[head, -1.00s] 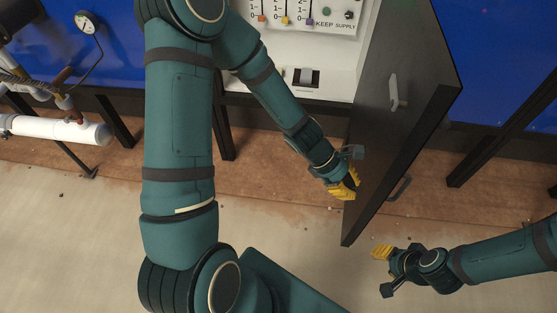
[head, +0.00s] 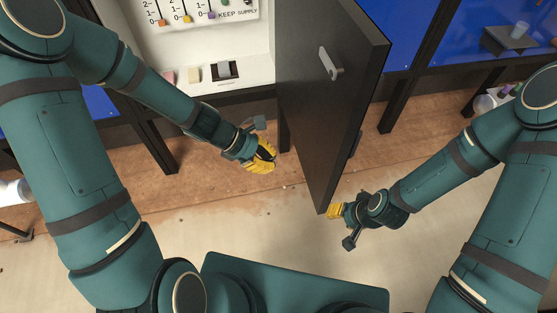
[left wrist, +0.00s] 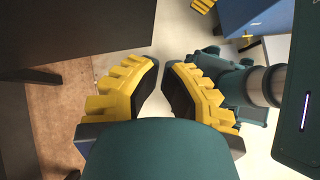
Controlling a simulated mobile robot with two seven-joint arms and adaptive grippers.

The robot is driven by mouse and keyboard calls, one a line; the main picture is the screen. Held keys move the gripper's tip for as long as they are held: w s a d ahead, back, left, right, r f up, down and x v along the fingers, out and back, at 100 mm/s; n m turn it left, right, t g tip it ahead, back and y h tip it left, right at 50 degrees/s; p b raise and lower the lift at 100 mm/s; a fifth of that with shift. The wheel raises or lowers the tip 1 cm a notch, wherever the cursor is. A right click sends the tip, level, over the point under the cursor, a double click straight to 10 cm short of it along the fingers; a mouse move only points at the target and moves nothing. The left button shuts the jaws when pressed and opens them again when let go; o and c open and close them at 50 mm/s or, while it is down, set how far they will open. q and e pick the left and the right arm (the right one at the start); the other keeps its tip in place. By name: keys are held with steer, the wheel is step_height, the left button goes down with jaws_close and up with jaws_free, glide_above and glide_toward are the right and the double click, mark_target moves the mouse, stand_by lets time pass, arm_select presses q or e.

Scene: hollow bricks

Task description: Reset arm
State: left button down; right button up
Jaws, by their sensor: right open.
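My left gripper (head: 265,157) has yellow fingers and hangs in front of the open cabinet, left of its dark door (head: 325,95). In the left wrist view its two fingers (left wrist: 163,68) stand apart with bare floor between the tips, and they hold nothing. My right gripper (head: 336,210) is open and appears empty. In the picture its yellow fingers are by the door's lower corner; I cannot tell whether they touch it.
The white cabinet (head: 205,45) has a panel with coloured sliders (head: 190,12) and small blocks on its ledge. Floor (head: 290,235) below is clear.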

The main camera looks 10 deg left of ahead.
arm_select(q)
steer(key=v, duration=0.2)
steer(key=s+p+v, duration=0.1)
steer(key=v, duration=0.2)
steer(key=shift+d+r, duration=0.15)
steer(key=s+d+f+m+y+b, duration=0.2)
steer(key=f+m, duration=0.7)
steer(key=f, duration=0.1)
steer(key=s+d+f+m+y+b, duration=0.2)
steer(key=d+f+m+y+b, duration=0.1)
steer(key=f+m, duration=0.5)
step_height(320, 180, down, 3)
steer(key=shift+s+f+m+t, duration=0.2)
steer(key=shift+m+t, duration=0.2)
